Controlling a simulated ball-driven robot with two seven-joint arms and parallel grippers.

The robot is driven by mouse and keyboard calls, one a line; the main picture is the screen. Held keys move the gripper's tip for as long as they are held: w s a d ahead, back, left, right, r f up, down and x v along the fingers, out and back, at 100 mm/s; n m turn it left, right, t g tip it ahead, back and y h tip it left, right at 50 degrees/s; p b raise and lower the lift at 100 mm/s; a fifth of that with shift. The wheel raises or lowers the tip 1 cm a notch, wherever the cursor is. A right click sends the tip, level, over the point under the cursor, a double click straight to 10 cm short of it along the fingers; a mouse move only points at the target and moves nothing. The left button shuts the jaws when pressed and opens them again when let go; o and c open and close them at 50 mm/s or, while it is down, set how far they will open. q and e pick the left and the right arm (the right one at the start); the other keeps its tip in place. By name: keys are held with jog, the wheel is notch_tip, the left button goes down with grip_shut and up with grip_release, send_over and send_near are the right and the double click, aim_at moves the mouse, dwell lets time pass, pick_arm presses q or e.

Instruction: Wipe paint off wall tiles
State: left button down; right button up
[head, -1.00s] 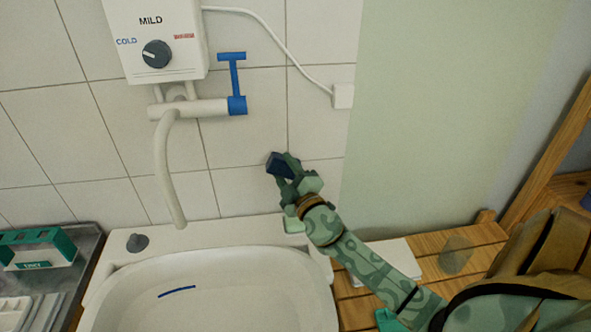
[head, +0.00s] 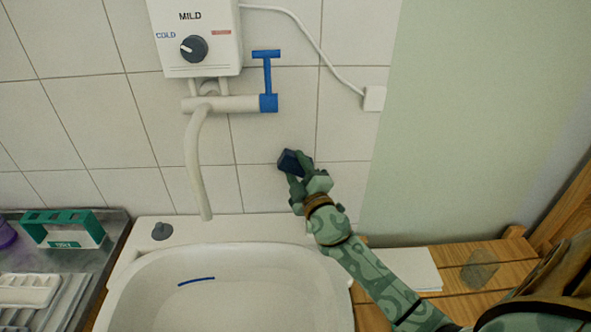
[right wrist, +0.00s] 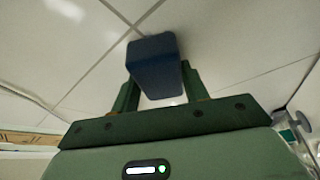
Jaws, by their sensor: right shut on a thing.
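White wall tiles (head: 70,122) cover the wall behind the sink. My right gripper (head: 297,172) is shut on a dark blue block (head: 289,162), at the tiles right of the tap. The block also shows between the fingers in the right wrist view (right wrist: 155,62), close to the tile surface; I cannot tell whether it touches. I make out no paint on the tiles in view; the patch behind the block is hidden. My left gripper is not in view.
A white sink (head: 230,300) with a blue streak inside lies below. A water heater (head: 205,60) with a spout (head: 196,165) and blue lever (head: 267,80) is on the wall. A socket (head: 374,98) is to the right. A teal-and-white holder (head: 65,230) stands left.

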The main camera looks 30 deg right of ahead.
aim_at(313, 157)
jog(key=shift+s+d+f+b, duration=0.1)
jog(key=shift+s+d+b, duration=0.25)
jog(key=shift+s+d, duration=0.8)
jog(key=shift+s+d+r+b, duration=0.1)
jog(key=shift+s+d+b, duration=0.35)
jog(key=shift+d, duration=1.15)
jog(key=shift+s+d+f+b, duration=0.1)
jog(key=shift+s+d+b, duration=0.2)
jog(key=shift+s+d, duration=0.85)
jog(key=shift+w+d, duration=0.2)
jog(key=shift+d, duration=0.3)
jog(key=shift+w+a, duration=0.15)
jog(key=shift+a, duration=0.2)
jog(key=shift+w+a+p, duration=0.2)
jog(key=shift+w+a, duration=0.3)
jog(key=shift+a, duration=0.35)
jog(key=shift+w+a+p, duration=0.15)
jog(key=shift+w+a, duration=0.35)
jog(key=shift+a, duration=0.3)
jog(key=shift+w+a, duration=0.5)
jog(key=shift+a, duration=0.4)
jog(key=shift+w+a, duration=0.55)
jog(key=shift+a, duration=0.35)
jog(key=shift+w+a, duration=0.5)
jog(key=shift+a, duration=0.4)
